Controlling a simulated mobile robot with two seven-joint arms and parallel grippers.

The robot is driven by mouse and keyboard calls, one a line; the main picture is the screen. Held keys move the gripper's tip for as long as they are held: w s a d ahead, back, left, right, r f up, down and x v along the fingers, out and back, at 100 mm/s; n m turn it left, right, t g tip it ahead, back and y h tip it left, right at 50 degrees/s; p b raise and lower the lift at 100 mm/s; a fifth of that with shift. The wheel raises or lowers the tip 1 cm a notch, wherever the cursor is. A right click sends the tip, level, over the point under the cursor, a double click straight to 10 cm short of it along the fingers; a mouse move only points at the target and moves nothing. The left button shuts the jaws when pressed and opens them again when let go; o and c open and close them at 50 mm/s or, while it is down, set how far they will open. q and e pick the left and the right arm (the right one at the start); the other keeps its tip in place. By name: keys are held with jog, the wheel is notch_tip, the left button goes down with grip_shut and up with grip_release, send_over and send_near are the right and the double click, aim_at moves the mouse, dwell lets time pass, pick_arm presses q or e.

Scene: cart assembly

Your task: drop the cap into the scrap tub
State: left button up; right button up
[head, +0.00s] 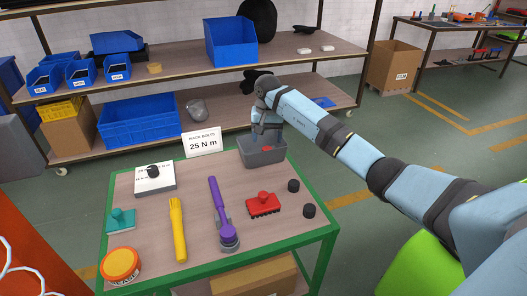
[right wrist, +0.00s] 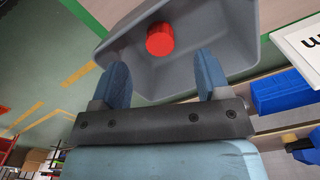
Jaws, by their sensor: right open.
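The grey scrap tub (head: 264,158) stands at the back right corner of the green-edged table. A red cap (right wrist: 160,39) shows within the tub's walls in the right wrist view, and a bit of its red shows inside the tub in the head view. My right gripper (right wrist: 162,64) is over the tub with its two blue fingers spread and nothing between them. The cap is beyond the fingertips, apart from them. Whether it touches the tub floor is hard to tell. My left gripper is not in view.
The table (head: 195,255) holds a yellow tool (head: 177,230), a purple tool (head: 217,205), a red brush-like block (head: 264,204), a teal block (head: 121,220), an orange-topped tin (head: 120,265) and black pucks (head: 309,211). A "25 N m" sign (head: 202,143) stands left of the tub. Shelves with blue bins are behind.

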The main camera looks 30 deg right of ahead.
pick_arm(q)
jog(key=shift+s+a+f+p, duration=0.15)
jog(key=shift+p, duration=0.6)
pick_arm(e)
notch_tip(320, 180, up, 14)
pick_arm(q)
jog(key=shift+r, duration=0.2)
pick_arm(e)
jog(key=shift+f, duration=0.1)
